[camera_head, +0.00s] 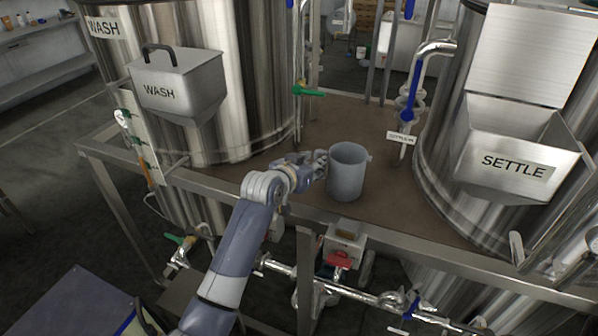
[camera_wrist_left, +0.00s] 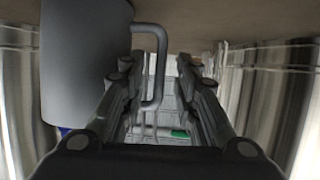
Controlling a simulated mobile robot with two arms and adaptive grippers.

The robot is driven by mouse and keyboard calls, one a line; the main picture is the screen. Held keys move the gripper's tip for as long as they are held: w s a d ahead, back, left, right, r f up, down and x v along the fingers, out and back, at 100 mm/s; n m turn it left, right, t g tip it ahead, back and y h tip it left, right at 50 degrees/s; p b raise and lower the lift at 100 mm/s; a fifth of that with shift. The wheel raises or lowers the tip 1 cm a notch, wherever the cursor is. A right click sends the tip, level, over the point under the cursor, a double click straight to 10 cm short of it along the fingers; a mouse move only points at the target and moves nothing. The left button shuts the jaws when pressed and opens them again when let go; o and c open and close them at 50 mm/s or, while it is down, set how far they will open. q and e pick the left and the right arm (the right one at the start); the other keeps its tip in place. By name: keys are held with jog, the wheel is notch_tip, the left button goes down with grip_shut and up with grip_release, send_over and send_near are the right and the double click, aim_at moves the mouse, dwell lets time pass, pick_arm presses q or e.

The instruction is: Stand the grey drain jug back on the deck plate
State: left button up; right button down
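The grey drain jug (camera_head: 346,176) is upright and appears to stand on the brown deck plate (camera_head: 388,190), between the two steel tanks. My left gripper (camera_head: 321,162) is at the jug's left side. In the left wrist view the picture is upside down, with the deck at the top. There the jug (camera_wrist_left: 85,70) is at the left and its handle (camera_wrist_left: 160,65) lies between my left gripper's open fingers. A gap shows between the handle and the right-hand finger. My right gripper is not in view.
The WASH tank (camera_head: 230,100) stands behind left, with its hopper (camera_head: 178,82) on the front. The SETTLE tank and hopper (camera_head: 515,160) stand at the right. A blue-handled pipe (camera_head: 412,95) comes down behind the jug. A metal rail (camera_head: 440,255) edges the deck, with pipes and a red valve (camera_head: 338,260) below.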

pick_arm(q)
jog(key=b+v, duration=0.1)
jog(key=v, duration=0.9)
dwell(1.5)
